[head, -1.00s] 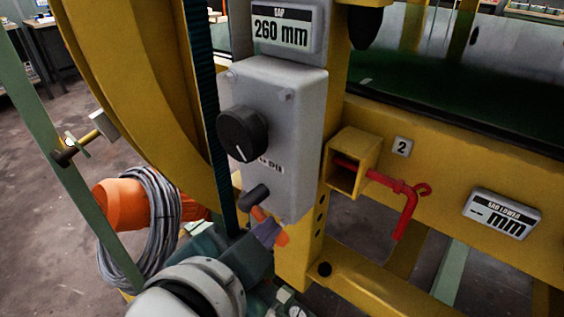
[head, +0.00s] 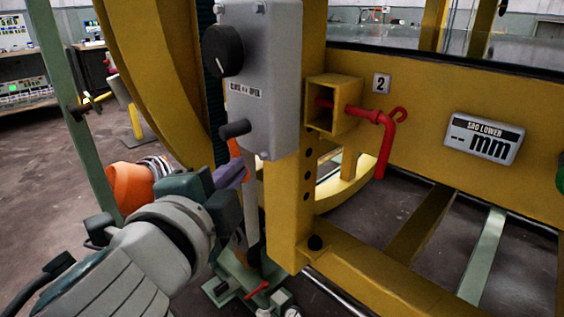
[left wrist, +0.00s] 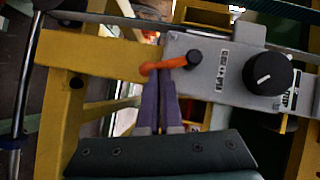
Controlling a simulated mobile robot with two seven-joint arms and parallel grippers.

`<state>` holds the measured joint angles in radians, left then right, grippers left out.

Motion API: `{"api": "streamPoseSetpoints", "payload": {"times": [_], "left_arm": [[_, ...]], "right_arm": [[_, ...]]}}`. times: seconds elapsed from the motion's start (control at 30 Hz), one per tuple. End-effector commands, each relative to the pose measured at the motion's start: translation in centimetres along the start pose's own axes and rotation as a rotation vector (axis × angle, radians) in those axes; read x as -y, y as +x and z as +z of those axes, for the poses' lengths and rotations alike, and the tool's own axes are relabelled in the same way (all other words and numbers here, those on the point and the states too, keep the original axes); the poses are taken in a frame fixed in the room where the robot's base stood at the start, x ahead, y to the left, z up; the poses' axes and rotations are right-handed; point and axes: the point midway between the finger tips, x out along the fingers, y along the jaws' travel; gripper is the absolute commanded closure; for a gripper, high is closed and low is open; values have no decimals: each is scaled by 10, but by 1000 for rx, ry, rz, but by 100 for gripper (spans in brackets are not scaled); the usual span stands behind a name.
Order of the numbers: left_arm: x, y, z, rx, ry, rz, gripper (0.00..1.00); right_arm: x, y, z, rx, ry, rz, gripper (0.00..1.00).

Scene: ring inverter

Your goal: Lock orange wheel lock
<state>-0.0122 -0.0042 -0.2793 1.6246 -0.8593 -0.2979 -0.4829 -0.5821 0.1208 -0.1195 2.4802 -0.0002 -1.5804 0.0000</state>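The orange wheel lock (left wrist: 165,66) is a small lever with a black knob end on the grey control box. In the left wrist view it lies nearly level, its orange end to the left. In the head view only a little of its orange part (head: 234,147) shows, beside the black knob (head: 235,129). My left gripper (left wrist: 161,78) has its purple fingers close together, tips right at the lever; whether they touch it is unclear. In the head view the left gripper (head: 232,173) is just below the lever, partly hidden. My right gripper is out of view.
The grey box (head: 270,70) carries a black dial (head: 222,50), which the left wrist view shows to the right (left wrist: 268,74). A red pin with a bent handle (head: 384,132) sits in a yellow bracket to the right. Yellow frame beams surround the box closely.

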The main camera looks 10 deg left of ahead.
Motion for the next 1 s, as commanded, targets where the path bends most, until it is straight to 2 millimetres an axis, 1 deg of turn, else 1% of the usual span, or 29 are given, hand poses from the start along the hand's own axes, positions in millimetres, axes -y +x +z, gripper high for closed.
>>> {"api": "streamPoseSetpoints", "payload": {"times": [0.03, 0.1, 0.3, 0.4, 0.63, 1.0], "left_arm": [[-9, 3, 1, -5, 26, -27, 100], [-9, 4, 3, -5, 70, -56, 100], [-9, 7, 7, -6, 168, -124, 100], [-8, 8, 8, -5, 205, -147, 100], [-6, 8, 9, -7, 251, -179, 100], [-4, 9, 9, -7, 264, -188, 100]], "right_arm": [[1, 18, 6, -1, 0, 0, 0], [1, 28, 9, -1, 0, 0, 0], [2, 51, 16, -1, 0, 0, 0], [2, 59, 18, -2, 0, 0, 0], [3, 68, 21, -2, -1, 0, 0], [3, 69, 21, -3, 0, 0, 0]]}}
